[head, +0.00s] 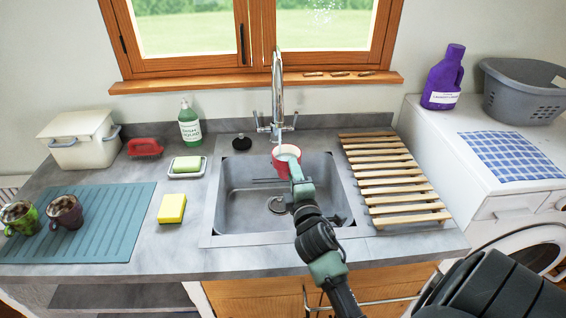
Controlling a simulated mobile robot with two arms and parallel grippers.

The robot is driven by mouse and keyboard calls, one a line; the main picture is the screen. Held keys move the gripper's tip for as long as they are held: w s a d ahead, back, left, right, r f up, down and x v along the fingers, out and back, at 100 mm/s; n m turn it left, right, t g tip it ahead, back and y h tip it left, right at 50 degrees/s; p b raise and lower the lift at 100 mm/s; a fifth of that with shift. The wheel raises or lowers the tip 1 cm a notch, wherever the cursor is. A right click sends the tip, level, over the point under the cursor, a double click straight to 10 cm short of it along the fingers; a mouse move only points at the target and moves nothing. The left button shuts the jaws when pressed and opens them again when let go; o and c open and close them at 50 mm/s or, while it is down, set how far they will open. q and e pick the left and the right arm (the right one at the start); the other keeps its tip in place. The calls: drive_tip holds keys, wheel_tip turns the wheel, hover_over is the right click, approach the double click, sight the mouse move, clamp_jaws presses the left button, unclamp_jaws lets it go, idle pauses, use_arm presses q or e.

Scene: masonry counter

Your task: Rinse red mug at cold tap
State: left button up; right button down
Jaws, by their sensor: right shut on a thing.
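The red mug (290,152) is held over the sink (237,207), below the chrome tap (278,85). Its pale inside shows at the top, and it looks roughly upright. My right gripper (296,172) is shut on the mug's near side. The tap has a tall neck and a lever on each side; I cannot tell which lever is cold. A pale streak shows between the spout and the mug, but I cannot tell clearly whether it is running water. My left gripper is not in view.
A slatted wooden rack (392,180) lies right of the sink. Left are a yellow sponge (172,208), soap dish (187,167), green soap bottle (189,125), red brush (145,147) and teal mat (112,215) with two dirty mugs. A black plug (242,142) sits behind the basin.

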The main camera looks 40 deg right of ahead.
drive_tip(key=v, duration=0.8)
drive_tip(key=shift+a+r, duration=0.2)
drive_tip(key=shift+a, duration=0.05)
drive_tip(key=shift+w, duration=0.15)
idle(1.2)
